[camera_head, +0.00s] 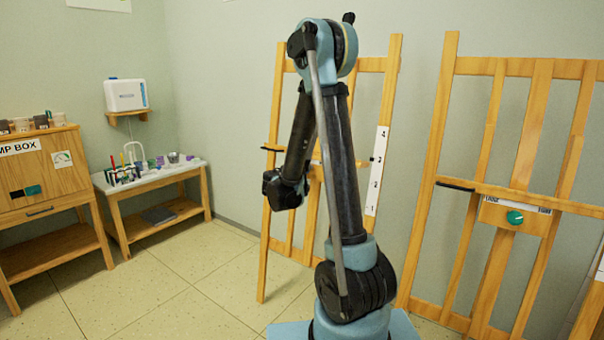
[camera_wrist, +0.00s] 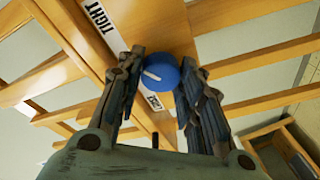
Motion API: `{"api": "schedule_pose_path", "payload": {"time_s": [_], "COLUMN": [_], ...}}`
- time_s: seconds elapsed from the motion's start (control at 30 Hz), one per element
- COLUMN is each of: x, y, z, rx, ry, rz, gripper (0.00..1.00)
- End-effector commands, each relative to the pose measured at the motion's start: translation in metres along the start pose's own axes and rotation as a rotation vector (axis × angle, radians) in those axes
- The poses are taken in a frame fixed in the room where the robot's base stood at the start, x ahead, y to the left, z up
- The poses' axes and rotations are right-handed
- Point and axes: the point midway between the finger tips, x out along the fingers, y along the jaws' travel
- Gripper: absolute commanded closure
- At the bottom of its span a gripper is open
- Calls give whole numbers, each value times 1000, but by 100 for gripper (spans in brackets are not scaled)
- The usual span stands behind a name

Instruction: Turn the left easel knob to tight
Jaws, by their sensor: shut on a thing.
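The left easel (camera_head: 388,85) stands behind my arm in the head view, and its knob is hidden there. In the wrist view the knob (camera_wrist: 160,72) is blue and round, with a white pointer line on its face. My gripper (camera_wrist: 160,62) has one finger on each side of the knob and is shut on it. A TIGHT label (camera_wrist: 100,20) is at the upper left of the knob. A second label (camera_wrist: 153,101), partly hidden, is just below it. The pointer line lies on the knob's left side, between the directions of the two labels.
A second easel (camera_head: 448,110) with a green knob (camera_head: 515,217) stands at the right. At the left are a wooden cabinet (camera_head: 60,172) and a low table (camera_head: 112,186) with art supplies. The tiled floor between table and easel is clear.

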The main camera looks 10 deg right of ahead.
Motion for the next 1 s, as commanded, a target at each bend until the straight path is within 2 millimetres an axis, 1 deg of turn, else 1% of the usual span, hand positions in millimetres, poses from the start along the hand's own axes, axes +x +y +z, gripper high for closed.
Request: {"api": "schedule_pose_path", "payload": {"time_s": [0.23,0.7,0.73,0.77,0.8,0.83,1.0], "x": [0,0,0,0,0,0,0], "y": [1,1,1,1,0,0,0], "z": [2,3,3,3,2,2,1], "rx": [67,81,81,81,81,80,80], "ry": [0,0,0,0,0,1,2], "rz": [16,19,19,18,18,18,17], "gripper": [90,90,64,57,48,46,46]}}
